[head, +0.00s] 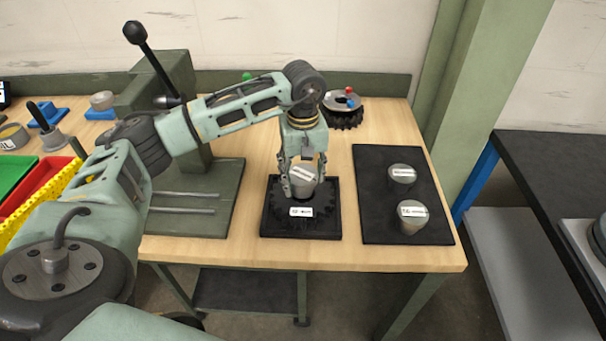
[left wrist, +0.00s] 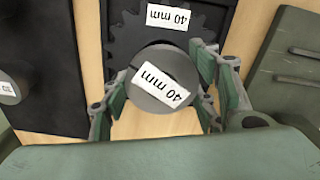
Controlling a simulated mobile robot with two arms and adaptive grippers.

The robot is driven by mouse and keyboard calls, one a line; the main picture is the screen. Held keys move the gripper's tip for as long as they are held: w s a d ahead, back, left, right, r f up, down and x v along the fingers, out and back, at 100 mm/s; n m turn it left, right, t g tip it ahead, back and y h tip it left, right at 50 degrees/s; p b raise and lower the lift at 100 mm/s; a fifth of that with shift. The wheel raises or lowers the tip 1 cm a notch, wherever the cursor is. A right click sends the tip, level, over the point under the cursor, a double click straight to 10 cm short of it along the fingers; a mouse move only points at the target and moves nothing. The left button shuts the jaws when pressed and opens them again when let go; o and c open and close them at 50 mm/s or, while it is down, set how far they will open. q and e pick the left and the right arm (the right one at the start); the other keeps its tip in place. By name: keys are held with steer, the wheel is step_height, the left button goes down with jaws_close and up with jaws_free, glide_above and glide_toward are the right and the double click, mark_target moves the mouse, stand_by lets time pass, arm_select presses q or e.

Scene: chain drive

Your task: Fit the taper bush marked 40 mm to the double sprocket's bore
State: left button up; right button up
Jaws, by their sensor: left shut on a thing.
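My left gripper (head: 304,184) is shut on a grey taper bush (head: 303,182) and points down over the double sprocket (head: 318,222). In the left wrist view the bush (left wrist: 163,84) carries a white label reading 40 mm and sits between the two finger pads. The black toothed sprocket (left wrist: 125,24) lies flat on a black base and has its own 40 mm label. The bush covers most of the bore, and I cannot tell whether it is above the bore or partly in it. My right gripper is in neither view.
Two other labelled grey bushes (head: 402,173) (head: 411,219) stand on a black mat (head: 376,232) to the right. A green press (head: 163,75) stands to the left. A dark toothed ring (head: 343,112) lies behind. The wooden front edge is clear.

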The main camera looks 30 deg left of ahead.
mark_target(303, 174)
arm_select(q)
steer(key=shift+f+b, duration=0.5)
steer(key=shift+f, duration=0.15)
steer(key=shift+f+b, duration=0.95)
steer(key=shift+f, duration=0.2)
steer(key=o, duration=1.8)
step_height(303, 174, up, 12)
